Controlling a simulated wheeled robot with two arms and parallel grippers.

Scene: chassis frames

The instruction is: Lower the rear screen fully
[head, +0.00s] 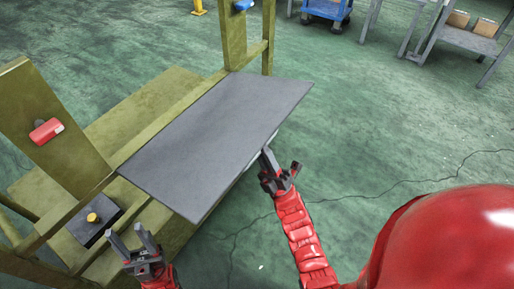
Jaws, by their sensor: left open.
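The screen seems to be the flat dark grey panel (215,130) that juts out from the olive-green chassis frame (165,113) toward me. It looks roughly level, but its exact tilt is hard to judge. My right gripper (277,165) is at the panel's right edge, with one finger close to or touching it. Part of that gripper may be hidden by the panel, and whether its jaws are shut is unclear. My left gripper (127,236) is open and empty, below and left of the panel's near corner, apart from it.
A red fitting (46,131) is on the left post and a blue one (243,5) on the far post. A dark box with a yellow button (93,217) sits near my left gripper. A blue cart (327,8) and grey tables (462,38) stand far off. The green floor at right is clear.

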